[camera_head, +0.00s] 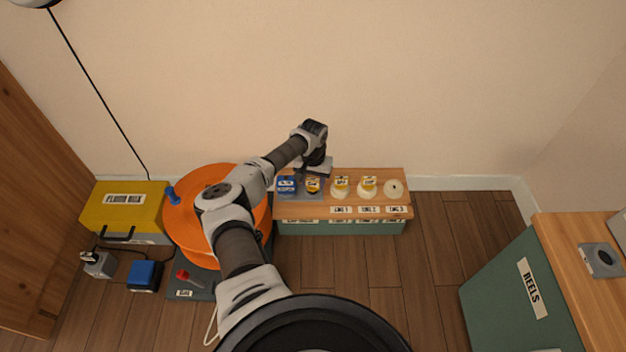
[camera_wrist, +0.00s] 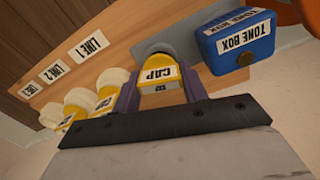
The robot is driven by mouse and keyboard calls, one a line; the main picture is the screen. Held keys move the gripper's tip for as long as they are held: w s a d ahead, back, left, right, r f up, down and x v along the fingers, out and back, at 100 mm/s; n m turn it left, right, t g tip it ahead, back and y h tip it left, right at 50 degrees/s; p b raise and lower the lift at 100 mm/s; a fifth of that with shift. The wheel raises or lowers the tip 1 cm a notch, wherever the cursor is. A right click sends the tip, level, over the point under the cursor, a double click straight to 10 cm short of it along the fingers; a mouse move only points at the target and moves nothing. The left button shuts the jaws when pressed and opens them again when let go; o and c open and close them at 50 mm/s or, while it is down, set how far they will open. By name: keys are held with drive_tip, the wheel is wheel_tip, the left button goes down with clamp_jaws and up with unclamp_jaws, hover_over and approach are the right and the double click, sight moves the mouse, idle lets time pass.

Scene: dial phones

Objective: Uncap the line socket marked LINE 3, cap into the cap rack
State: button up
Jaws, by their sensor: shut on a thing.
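My gripper (camera_wrist: 160,88) is shut on a yellow cap (camera_wrist: 157,72) marked CAP; its two purple fingers are on either side of the cap. The held cap (camera_head: 313,186) is over the grey rack plate (camera_head: 301,196) at the left of the wooden bench; whether it is fully seated cannot be told. The LINE 3 socket (camera_head: 394,188) is a bare pale ring with a dark centre. The LINE 1 socket (camera_head: 341,191) and LINE 2 socket (camera_head: 368,191) carry yellow caps. The rack's front label is too small to read surely.
A blue tone box (camera_wrist: 238,42) stands close beside the held cap, also in the head view (camera_head: 287,185). An orange reel (camera_head: 185,220) and a yellow case (camera_head: 125,205) are left of the bench. A green REELS cabinet (camera_head: 515,290) stands at right, with clear floor between.

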drive_tip(key=shift+f+b, duration=0.6)
drive_tip(key=shift+f, duration=0.2)
drive_tip(key=o, duration=1.2)
drive_tip(key=shift+c, duration=0.3)
drive_tip(key=shift+c, duration=1.4)
drive_tip(key=shift+r, duration=0.15)
wheel_tip(320, 180, up, 8)
drive_tip(key=p, duration=0.6)
drive_tip(key=shift+f, duration=0.35)
drive_tip(key=shift+d, duration=0.1)
